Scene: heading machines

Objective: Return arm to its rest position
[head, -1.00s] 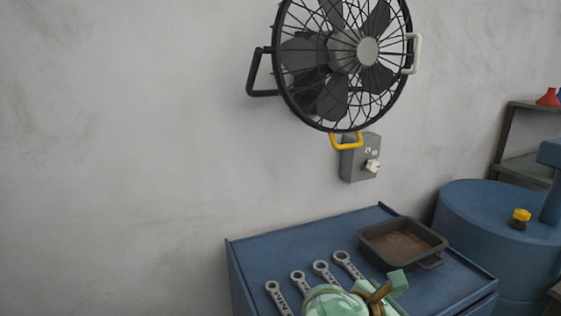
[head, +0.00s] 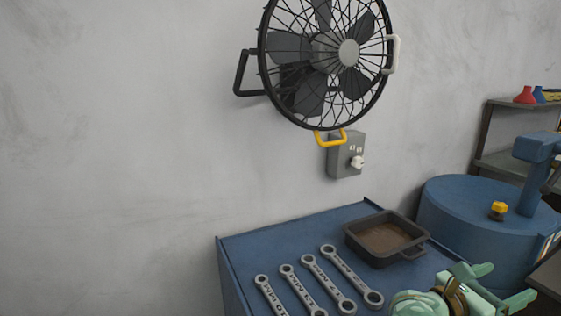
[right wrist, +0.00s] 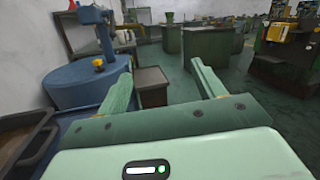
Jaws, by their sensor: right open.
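My right gripper (head: 500,284) is at the lower right of the head view, in front of the blue cabinet top (head: 290,232). It is pale green, open and empty. In the right wrist view its two fingers (right wrist: 163,85) stand wide apart with nothing between them, pointing out over the floor. My left gripper is not in view.
Several wrenches (head: 322,279) and a dark tray (head: 352,240) lie on the cabinet. A blue drum (head: 455,222) with a yellow knob (head: 499,208) stands to its right. A caged fan (head: 296,100) and a switch box (head: 345,158) are on the wall. Green floor (right wrist: 205,72) lies ahead.

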